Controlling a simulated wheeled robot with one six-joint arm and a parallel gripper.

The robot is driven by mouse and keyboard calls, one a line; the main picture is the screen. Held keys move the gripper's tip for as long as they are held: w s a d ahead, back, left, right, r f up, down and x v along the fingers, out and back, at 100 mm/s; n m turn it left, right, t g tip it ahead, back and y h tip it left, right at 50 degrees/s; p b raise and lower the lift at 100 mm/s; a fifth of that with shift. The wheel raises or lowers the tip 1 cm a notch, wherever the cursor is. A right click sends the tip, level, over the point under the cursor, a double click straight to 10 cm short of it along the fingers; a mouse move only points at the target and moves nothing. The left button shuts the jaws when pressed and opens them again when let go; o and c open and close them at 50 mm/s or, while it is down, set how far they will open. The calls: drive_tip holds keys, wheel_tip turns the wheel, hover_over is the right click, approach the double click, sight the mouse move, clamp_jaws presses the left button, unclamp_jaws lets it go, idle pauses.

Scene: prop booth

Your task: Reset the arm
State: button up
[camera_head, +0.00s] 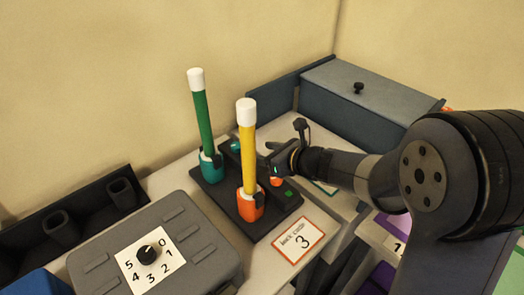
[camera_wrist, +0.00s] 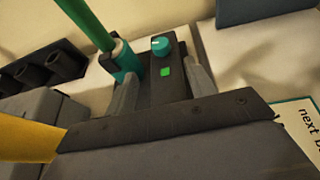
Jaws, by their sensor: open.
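My arm reaches in from the right in the head view. My gripper (camera_head: 272,158) is just right of the yellow stick, above the dark base plate (camera_head: 225,200). A green stick (camera_head: 204,122) with a white top stands in a teal holder (camera_head: 209,166). A yellow stick (camera_head: 247,150) with a white top stands in an orange holder (camera_head: 250,204). In the wrist view, a teal knob (camera_wrist: 160,46) and a lit green square (camera_wrist: 165,71) show beyond the fingers.
A grey box with a numbered dial (camera_head: 147,255) is front left, beside a black rack with cups (camera_head: 75,225). A grey lidded box (camera_head: 362,95) stands behind my gripper. Purple bins (camera_head: 380,275) are below right.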

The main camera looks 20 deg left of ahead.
sight(239, 147)
drive_tip(key=x, duration=1)
drive_tip(key=shift+w+a+f, duration=0.2)
drive_tip(key=shift+a+f, duration=0.05)
drive_tip(key=shift+a, duration=0.05)
drive_tip(key=shift+w+r+p, duration=0.1)
drive_tip(key=shift+p, duration=0.65)
drive_tip(key=shift+b, duration=0.3)
